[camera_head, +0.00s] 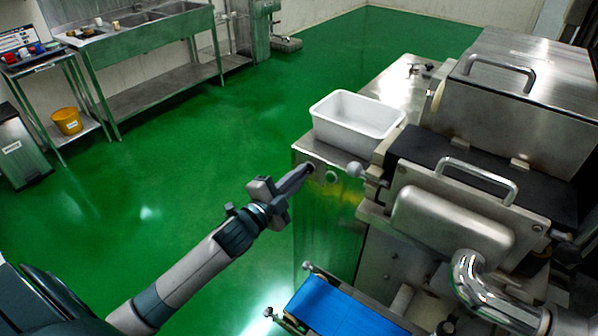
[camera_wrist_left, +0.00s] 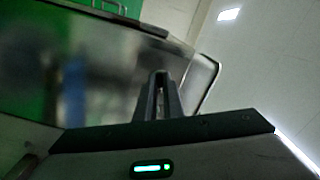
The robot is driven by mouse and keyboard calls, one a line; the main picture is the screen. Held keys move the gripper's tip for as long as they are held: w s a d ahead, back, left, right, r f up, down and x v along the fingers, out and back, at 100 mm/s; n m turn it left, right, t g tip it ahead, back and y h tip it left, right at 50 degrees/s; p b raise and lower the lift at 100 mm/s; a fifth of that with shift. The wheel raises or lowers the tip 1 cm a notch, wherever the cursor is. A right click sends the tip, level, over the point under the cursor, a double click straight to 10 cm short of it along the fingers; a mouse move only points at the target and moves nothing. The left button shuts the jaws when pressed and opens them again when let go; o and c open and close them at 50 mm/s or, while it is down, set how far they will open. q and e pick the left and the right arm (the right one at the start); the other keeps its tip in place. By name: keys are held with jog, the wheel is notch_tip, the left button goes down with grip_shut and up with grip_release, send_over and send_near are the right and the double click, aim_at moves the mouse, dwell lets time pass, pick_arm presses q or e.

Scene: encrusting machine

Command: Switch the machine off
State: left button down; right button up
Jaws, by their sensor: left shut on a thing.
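The encrusting machine (camera_head: 455,205) stands on the right in the head view, a steel body with a blue belt (camera_head: 340,308) at its front. On its upper left side panel, a small dark knob (camera_head: 311,168) sits beside a round green button (camera_head: 331,175). My left gripper (camera_head: 303,173) reaches the panel from the left, its tips at the dark knob and shut on it. In the left wrist view the two fingers (camera_wrist_left: 160,78) are close together against the steel panel (camera_wrist_left: 105,75); what they grip is hidden there. My right gripper does not show.
A white tub (camera_head: 350,125) stands on the machine's top, just behind the panel. A round-ended lever (camera_head: 355,169) sticks out right of the button. The green floor left of the machine is clear. A steel sink table (camera_head: 150,45) stands far off.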

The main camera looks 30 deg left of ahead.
pick_arm(q)
jog(key=shift+n+p, duration=0.45)
jog(key=shift+n, duration=0.85)
jog(key=shift+f, duration=0.1)
jog(key=c, duration=1.9)
grip_release()
jog(key=shift+o, duration=0.2)
jog(key=shift+s, duration=0.1)
jog(key=s+a+b, duration=0.2)
jog(key=s+b, duration=0.3)
jog(key=s, duration=1.2)
jog(key=shift+a+b, duration=0.2)
jog(key=shift+b, duration=0.2)
